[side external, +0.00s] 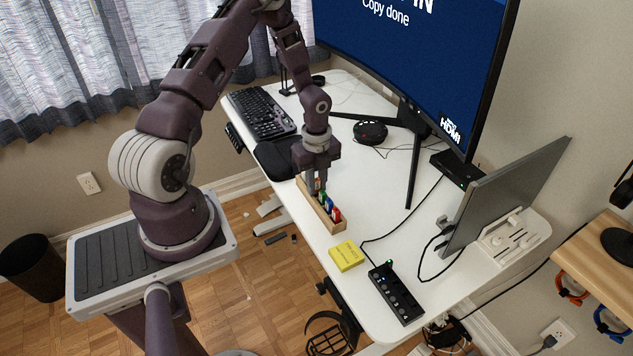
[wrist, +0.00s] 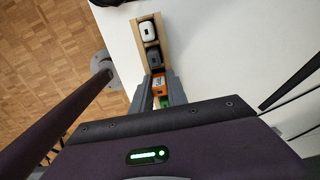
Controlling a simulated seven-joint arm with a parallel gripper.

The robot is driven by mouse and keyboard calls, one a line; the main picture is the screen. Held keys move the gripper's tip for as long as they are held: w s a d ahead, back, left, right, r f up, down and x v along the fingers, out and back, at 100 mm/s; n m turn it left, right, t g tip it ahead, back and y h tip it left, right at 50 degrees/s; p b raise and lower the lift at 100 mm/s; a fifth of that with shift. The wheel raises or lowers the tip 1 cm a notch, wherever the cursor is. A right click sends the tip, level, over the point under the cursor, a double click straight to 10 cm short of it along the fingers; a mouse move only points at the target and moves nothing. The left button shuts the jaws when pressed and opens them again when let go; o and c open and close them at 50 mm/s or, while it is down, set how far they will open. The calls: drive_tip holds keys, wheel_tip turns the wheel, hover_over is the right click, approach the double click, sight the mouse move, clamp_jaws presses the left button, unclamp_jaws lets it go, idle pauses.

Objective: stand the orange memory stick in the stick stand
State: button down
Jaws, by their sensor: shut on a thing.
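The wooden stick stand (side external: 318,213) lies along the desk's front edge; it also shows in the wrist view (wrist: 138,42). My gripper (side external: 315,188) points down over the stand and is shut on the orange memory stick (side external: 317,184). In the wrist view the orange stick (wrist: 158,84) sits between my two fingers (wrist: 158,92), in line with the stand's row. I cannot tell whether its lower end is fully seated. My fingers hide part of it and of the stand.
The row also holds a white stick (wrist: 148,30), a dark grey stick (wrist: 153,57), a green stick (side external: 323,198), a blue stick (side external: 329,208) and a red stick (side external: 337,215). A yellow box (side external: 346,256) and a black hub (side external: 396,293) lie nearer. A keyboard (side external: 262,113) is behind.

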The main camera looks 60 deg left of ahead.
sight(317, 179)
drive_tip(key=shift+r, duration=0.1)
drive_tip(key=shift+r, duration=0.9)
drive_tip(key=shift+f, duration=1)
idle(0.6)
drive_tip(key=c, duration=1.2)
unclamp_jaws()
drive_tip(key=shift+c, duration=0.2)
wheel_tip(317, 179, up, 7)
drive_tip(key=shift+r, duration=0.1)
